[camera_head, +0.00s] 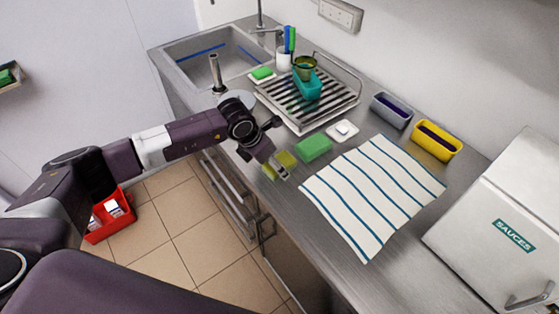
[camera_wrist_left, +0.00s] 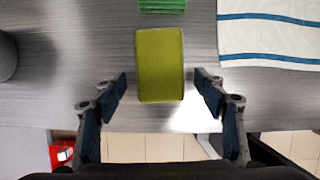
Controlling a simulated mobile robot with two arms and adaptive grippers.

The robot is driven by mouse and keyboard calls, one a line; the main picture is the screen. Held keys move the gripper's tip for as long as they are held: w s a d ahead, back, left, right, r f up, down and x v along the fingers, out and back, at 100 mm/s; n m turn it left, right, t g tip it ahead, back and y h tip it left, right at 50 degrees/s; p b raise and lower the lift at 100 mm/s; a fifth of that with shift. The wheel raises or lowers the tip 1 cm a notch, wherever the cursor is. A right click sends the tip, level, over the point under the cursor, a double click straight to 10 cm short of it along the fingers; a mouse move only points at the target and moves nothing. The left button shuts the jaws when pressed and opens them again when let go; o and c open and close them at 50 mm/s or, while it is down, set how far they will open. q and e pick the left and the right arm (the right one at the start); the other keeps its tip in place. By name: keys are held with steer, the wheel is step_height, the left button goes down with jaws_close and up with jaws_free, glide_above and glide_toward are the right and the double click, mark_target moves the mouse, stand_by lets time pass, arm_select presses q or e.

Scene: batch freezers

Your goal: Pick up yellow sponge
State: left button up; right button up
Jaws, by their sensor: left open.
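The yellow sponge (camera_head: 287,158) lies on the steel counter near its front edge, partly hidden behind my left gripper in the head view. In the left wrist view the yellow sponge (camera_wrist_left: 160,60) is a mustard-yellow block lying lengthwise between the fingers. My left gripper (camera_head: 278,168) is over it and points down. In the wrist view the left gripper (camera_wrist_left: 162,86) is open, with one finger to each side of the sponge and a gap on both sides. My right gripper is not in view.
A green sponge (camera_head: 313,148) lies just beyond the yellow one. A striped towel (camera_head: 370,195) is spread to the right. A small white dish (camera_head: 342,131), a dish rack (camera_head: 335,103) and a sink (camera_head: 210,62) are farther back. A red crate (camera_head: 97,235) stands on the floor.

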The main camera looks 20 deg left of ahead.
arm_select(q)
steer(key=shift+w+d+f, duration=0.1)
steer(key=shift+w+f, duration=0.05)
steer(key=shift+f, duration=0.4)
steer(key=c, duration=1.1)
steer(key=shift+r, duration=0.15)
